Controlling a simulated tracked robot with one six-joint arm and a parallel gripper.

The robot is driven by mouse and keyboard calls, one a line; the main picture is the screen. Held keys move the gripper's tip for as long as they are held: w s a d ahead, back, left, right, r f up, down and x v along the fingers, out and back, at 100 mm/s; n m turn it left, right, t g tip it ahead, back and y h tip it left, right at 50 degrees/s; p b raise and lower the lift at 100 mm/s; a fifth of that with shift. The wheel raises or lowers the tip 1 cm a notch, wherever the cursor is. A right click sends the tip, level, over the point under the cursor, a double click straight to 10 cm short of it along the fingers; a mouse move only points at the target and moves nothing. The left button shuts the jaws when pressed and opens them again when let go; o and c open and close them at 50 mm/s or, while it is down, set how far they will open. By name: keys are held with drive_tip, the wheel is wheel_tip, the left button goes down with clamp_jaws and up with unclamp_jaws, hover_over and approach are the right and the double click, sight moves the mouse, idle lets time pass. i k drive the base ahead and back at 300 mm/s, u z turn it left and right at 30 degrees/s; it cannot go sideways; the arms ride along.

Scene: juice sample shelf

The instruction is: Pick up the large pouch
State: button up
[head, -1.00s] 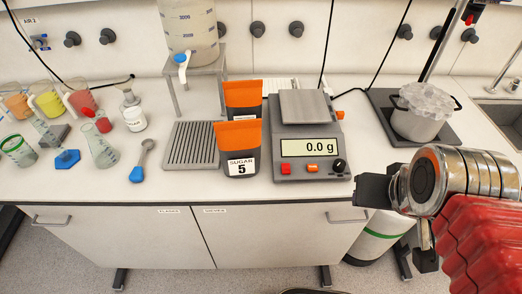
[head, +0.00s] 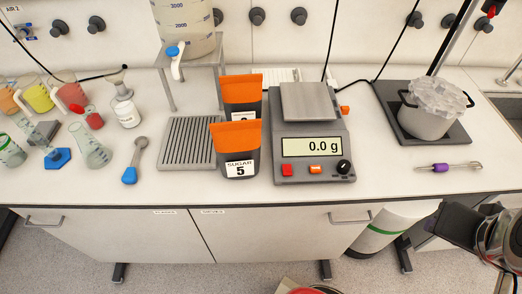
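Two dark pouches with orange tops stand on the white bench, left of the scale. The front pouch (head: 236,150), labelled "SUGAR 5", stands by the right end of the grey drip grate. The back pouch (head: 241,92) stands behind it and is partly hidden by it. The front one looks slightly bigger, but it is nearer, so I cannot tell which is the large one. My gripper (head: 452,224) is at the lower right, in front of the bench and well away from both pouches. Its fingers are not clearly visible.
The scale (head: 310,135) reads 0.0 g close right of the pouches. The grate (head: 188,143) and a dispenser on a stand (head: 185,30) are left and behind. A blue-ended spoon (head: 135,162), glassware, a pot (head: 430,115) and a purple-handled tool (head: 441,167) also stand or lie on the bench.

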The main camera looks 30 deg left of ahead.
sight(237, 144)
drive_tip(key=z, duration=0.45)
drive_tip(key=k, duration=1.4)
drive_tip(key=u, duration=2.05)
drive_tip(key=i, duration=0.55)
